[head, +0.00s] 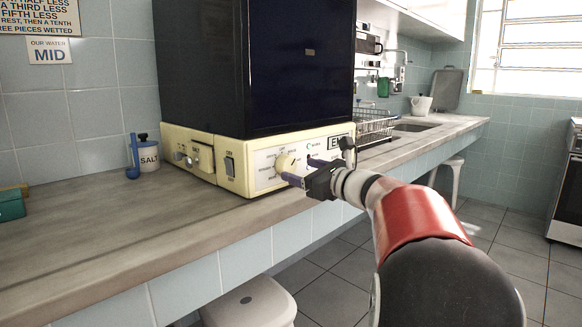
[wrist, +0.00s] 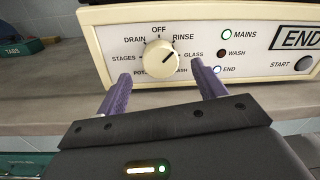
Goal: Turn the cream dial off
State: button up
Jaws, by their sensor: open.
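The cream dial (wrist: 160,59) is on the cream front panel of the machine, ringed by labels with OFF at the top. Its dark mark points right and slightly up, toward the space between RINSE and GLASS. In the head view the dial (head: 285,164) is just left of my gripper (head: 298,169). In the wrist view my gripper (wrist: 161,70) is open, with one purple finger to the lower left of the dial and one to the lower right. Nothing is between the fingers, and they look apart from the dial. The lower labels are partly hidden by the dial and fingers.
A START button (wrist: 303,63) and lamps sit right of the dial. A dark cabinet (head: 260,70) stands above the panel. A salt pot (head: 148,155) and a green box (head: 12,203) are on the counter (head: 120,240) at left. A dish rack (head: 374,128) is beyond.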

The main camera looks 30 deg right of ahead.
aim_at(290, 168)
jog(key=shift+x, duration=2.2)
jog(key=c, duration=1)
jog(key=shift+f+n, duration=0.15)
jog(key=shift+n, duration=0.15)
